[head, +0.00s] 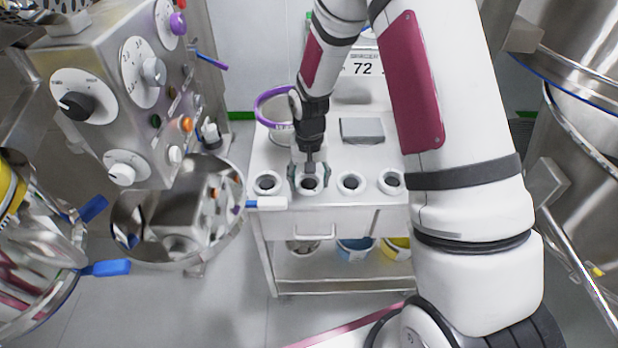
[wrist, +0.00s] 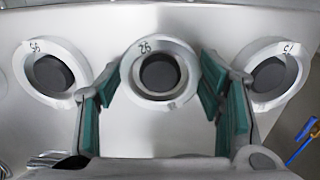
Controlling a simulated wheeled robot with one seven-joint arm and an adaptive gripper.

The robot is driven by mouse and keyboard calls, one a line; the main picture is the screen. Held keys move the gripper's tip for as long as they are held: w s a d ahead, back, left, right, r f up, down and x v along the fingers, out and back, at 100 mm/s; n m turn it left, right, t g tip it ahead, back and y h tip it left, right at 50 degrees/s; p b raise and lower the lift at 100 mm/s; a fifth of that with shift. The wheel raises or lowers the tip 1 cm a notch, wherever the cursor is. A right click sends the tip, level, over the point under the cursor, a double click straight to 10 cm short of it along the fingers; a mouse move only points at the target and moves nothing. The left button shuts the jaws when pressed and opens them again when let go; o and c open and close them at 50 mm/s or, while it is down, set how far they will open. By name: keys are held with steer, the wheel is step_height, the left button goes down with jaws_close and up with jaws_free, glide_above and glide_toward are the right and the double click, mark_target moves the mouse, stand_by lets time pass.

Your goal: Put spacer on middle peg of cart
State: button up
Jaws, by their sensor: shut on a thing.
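My gripper (head: 310,178) points down at a row of white ring-shaped spacers along the front edge of a steel cart (head: 290,155). Its teal-padded fingers also show in the wrist view (wrist: 158,88). They are shut on the spacer marked 92 (wrist: 131,80), one finger on each side. It sits second from left in the head view (head: 310,192). A spacer marked 95 (wrist: 27,70) and one with a hard-to-read number (wrist: 290,82) flank it. Each ring has a dark centre. A sign reading SPACER 72 (head: 362,69) stands behind. I cannot make out the cart's middle peg.
A purple-rimmed sieve or pot (head: 275,108) and a grey block (head: 362,130) stand behind the rings. A control box with knobs (head: 120,90) and a steel bowl (head: 180,222) are to the left. Tubs sit on the lower shelf. A large steel vessel (head: 585,140) is at right.

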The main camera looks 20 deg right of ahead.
mark_target(309, 184)
steer(key=o, duration=1.3)
steer(key=shift+r, duration=0.15)
step_height(309, 184, up, 12)
